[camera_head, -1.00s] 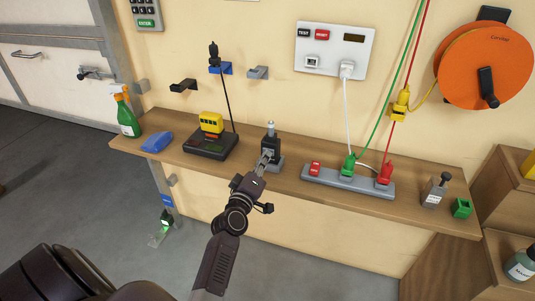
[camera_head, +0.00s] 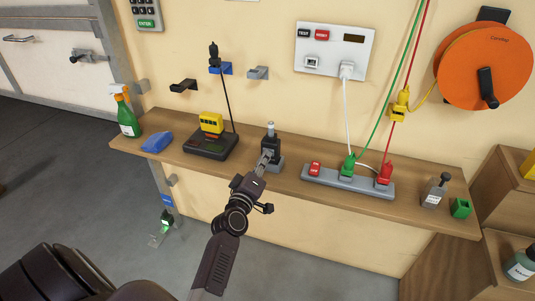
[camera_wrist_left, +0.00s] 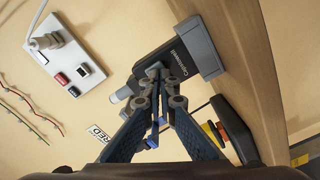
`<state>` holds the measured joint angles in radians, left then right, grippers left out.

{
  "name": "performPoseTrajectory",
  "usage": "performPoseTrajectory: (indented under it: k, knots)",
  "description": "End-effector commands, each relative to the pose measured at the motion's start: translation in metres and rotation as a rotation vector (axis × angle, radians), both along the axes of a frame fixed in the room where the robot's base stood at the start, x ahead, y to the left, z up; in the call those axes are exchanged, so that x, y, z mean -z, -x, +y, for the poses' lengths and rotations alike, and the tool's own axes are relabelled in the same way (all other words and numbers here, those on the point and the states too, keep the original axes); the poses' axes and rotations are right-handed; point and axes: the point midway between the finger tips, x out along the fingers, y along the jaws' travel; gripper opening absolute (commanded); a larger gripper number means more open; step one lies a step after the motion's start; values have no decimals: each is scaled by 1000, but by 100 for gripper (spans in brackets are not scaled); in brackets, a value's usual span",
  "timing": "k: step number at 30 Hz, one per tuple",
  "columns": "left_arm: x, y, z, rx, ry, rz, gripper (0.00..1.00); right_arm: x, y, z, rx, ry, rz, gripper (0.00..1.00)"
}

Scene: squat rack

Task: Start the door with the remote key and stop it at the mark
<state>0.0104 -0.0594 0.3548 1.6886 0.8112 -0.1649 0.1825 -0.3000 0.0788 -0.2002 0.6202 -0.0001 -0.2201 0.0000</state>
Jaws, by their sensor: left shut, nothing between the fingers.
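A pale door panel (camera_head: 45,75) with a handle and a latch stands at the upper left, above the grey floor. My left gripper (camera_head: 264,160) is shut and empty, its tips at the front of a small black device (camera_head: 268,146) with a silver top, standing on the wooden shelf. In the left wrist view the closed fingertips (camera_wrist_left: 157,72) meet the lettered dark device (camera_wrist_left: 165,62); whether they press it is unclear. I cannot tell which item is the remote key. A blue tag (camera_head: 167,201) is on the post by the door; I cannot identify the mark. My right gripper is out of view.
The shelf (camera_head: 300,203) also carries a spray bottle (camera_head: 127,115), a blue cloth (camera_head: 157,142), a yellow-topped black unit (camera_head: 208,141) and a grey power strip (camera_head: 345,180). An orange cable reel (camera_head: 482,65) hangs at the right. Floor left of the shelf is clear.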

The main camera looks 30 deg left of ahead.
Motion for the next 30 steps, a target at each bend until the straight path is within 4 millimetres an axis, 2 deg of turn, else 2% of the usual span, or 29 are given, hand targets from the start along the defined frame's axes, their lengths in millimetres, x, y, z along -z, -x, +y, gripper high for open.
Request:
performPoseTrajectory:
  k: [13, 30]
  knots:
    - [0, 3, -1, 0, 0, 1, 0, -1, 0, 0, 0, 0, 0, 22]
    - [1, 57, -13, 0, 0, 2, 0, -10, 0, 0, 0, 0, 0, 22]
